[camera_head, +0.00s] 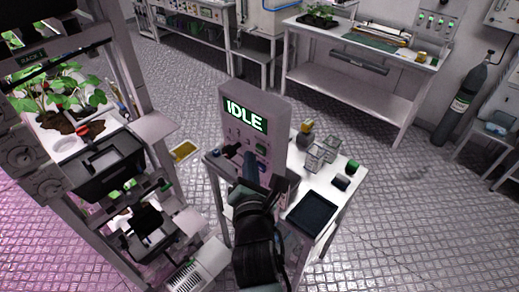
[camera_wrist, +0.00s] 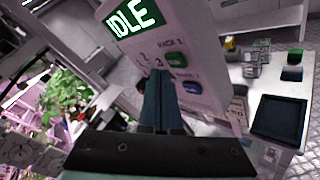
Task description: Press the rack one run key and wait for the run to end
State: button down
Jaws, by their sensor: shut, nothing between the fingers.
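The pale control panel (camera_head: 279,115) stands upright on a small white table, and its green screen (camera_head: 245,114) reads IDLE. In the wrist view, a green key (camera_wrist: 175,60) sits under a label that seems to read RACK 1. A second, blue key (camera_wrist: 192,87) sits below it under a label that seems to read RACK 2. My gripper (camera_wrist: 159,75) is shut and empty, its blue-grey fingers pointing at the panel face just left of the two keys. It also shows in the head view (camera_head: 249,160) in front of the panel. I cannot tell whether the tips touch the panel.
A plant rack with leafy plants (camera_head: 65,92) and dark trays (camera_head: 107,165) stands close on the left. Open floor lies to the right.

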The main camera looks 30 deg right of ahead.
jog(key=shift+d, duration=0.15)
dwell(0.7)
jog(key=shift+w+d+p, duration=0.15)
jog(key=shift+d+p, duration=0.15)
jog(key=shift+p, duration=0.2)
jog(key=shift+w+d+p, duration=0.15)
jog(key=shift+d+p, duration=0.3)
dwell(0.7)
jog(key=shift+s+a, duration=0.35)
jog(key=shift+a, duration=0.5)
jog(key=shift+a, duration=0.1)
jog(key=a, duration=0.1)
jog(key=s+a+b, duration=0.1)
jog(key=a, duration=0.2)
jog(key=shift+s+a+b, duration=0.25)
jog(key=shift+s+b, duration=0.05)
jog(key=shift+s, duration=0.05)
